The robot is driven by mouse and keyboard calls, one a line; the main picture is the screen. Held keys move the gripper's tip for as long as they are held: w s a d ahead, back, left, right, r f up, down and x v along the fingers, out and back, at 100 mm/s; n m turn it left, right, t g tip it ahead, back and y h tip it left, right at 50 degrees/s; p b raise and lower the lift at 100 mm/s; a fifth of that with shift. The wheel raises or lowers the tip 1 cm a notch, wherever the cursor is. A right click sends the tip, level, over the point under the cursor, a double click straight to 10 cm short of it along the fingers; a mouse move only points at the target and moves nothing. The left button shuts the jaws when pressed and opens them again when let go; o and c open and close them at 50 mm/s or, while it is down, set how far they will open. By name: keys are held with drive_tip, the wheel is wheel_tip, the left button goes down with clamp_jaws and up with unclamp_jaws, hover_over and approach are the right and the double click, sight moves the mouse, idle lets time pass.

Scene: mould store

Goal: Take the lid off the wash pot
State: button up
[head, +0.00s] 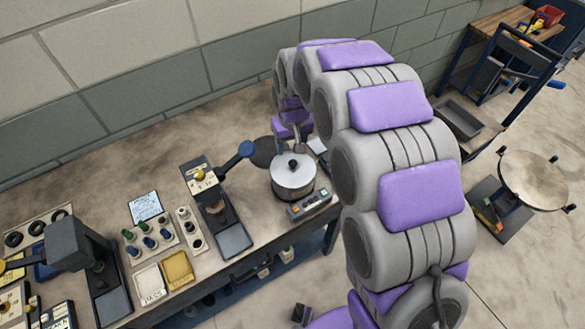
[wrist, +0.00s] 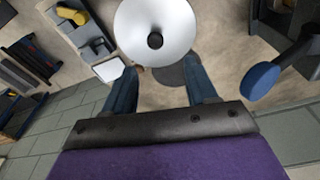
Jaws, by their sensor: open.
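The wash pot (head: 293,188) is a silver metal pot on the bench, near its front right edge. Its lid (head: 287,172) lies on top and has a black knob (head: 293,163) in the middle. In the wrist view the round lid (wrist: 178,22) fills the upper middle, with the knob (wrist: 155,41) facing the camera. My gripper (wrist: 160,92) is open and empty, its two dark fingers apart, short of the knob in that view. In the head view my gripper (head: 299,142) is small, just behind the pot, and partly hidden by my arm.
A control box with buttons (head: 309,204) sits in front of the pot. A press with a blue-knobbed lever (head: 246,149) stands to its left. A dark round disc (head: 263,152) lies behind. My arm covers the bench on the right.

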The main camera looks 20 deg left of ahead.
sight(292, 162)
drive_tip(key=f, duration=0.1)
drive_tip(key=a+f, duration=0.1)
drive_tip(key=f, duration=0.1)
drive_tip(key=shift+w+a+f, duration=0.1)
drive_tip(key=shift+a+f, duration=0.1)
drive_tip(key=shift+f, duration=0.05)
drive_tip(key=d, duration=0.1)
drive_tip(key=d+f, duration=0.2)
drive_tip(key=shift+d+b, duration=0.3)
drive_tip(key=shift+d, duration=0.1)
drive_tip(key=shift+w+a+f, duration=0.15)
drive_tip(key=shift+a+f, duration=0.05)
drive_tip(key=shift+f, duration=0.4)
drive_tip(key=shift+w+a+f, duration=0.15)
drive_tip(key=shift+f, duration=0.4)
drive_tip(key=shift+a+f, duration=0.3)
drive_tip(key=shift+a, duration=0.35)
drive_tip(key=shift+a+f, duration=0.3)
drive_tip(key=shift+a, duration=0.65)
drive_tip(key=d, duration=0.2)
drive_tip(key=shift+d+r, duration=0.3)
drive_tip(key=shift+d, duration=0.1)
drive_tip(key=c, duration=0.5)
drive_tip(key=shift+d, duration=0.15)
drive_tip(key=shift+c, duration=0.6)
drive_tip(key=shift+a+f, duration=0.2)
drive_tip(key=shift+a, duration=0.65)
clamp_jaws()
drive_tip(key=shift+d, duration=0.1)
